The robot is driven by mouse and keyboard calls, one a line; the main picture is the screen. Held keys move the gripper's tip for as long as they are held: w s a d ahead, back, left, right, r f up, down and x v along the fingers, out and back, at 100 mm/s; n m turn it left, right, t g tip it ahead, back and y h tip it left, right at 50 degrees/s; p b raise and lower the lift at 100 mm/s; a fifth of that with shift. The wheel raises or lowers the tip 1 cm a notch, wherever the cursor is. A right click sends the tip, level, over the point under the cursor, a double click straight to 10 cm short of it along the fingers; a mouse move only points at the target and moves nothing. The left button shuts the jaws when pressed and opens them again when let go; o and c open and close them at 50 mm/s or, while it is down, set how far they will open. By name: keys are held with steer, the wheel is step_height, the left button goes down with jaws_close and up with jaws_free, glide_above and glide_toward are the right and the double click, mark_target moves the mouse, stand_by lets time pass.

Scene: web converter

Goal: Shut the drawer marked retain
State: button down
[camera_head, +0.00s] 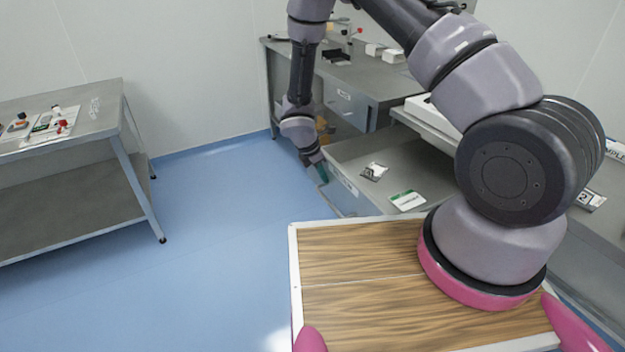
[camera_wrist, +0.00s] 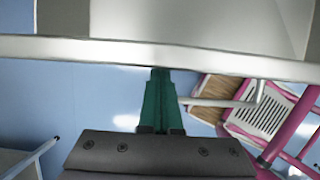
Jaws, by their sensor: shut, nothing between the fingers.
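An open drawer (camera_head: 345,192) juts out from the bench in the middle of the head view. Its label is too small to read, so I cannot confirm that it is the one marked retain. My gripper (camera_head: 322,178) is shut and empty, pointing down at the outer side of the drawer front. In the wrist view its teal fingers (camera_wrist: 160,95) reach the pale drawer rim (camera_wrist: 230,58). Whether they touch it, I cannot tell.
A grey bench (camera_head: 360,76) with small items stands behind the drawer, with a labelled front panel (camera_head: 348,104). A separate grey table (camera_head: 75,118) stands at the left. The blue floor (camera_head: 215,215) between is clear. My wood-topped base is close to the drawer's near side.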

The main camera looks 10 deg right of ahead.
steer(key=w+d, duration=0.4)
steer(key=d, duration=0.7)
steer(key=w+d, duration=0.5)
steer(key=d, duration=0.7)
steer(key=w+d, duration=0.5)
steer(key=d, duration=0.6)
steer(key=shift+w+d, duration=0.2)
steer(key=shift+d, duration=0.1)
steer(key=shift+d+r, duration=0.1)
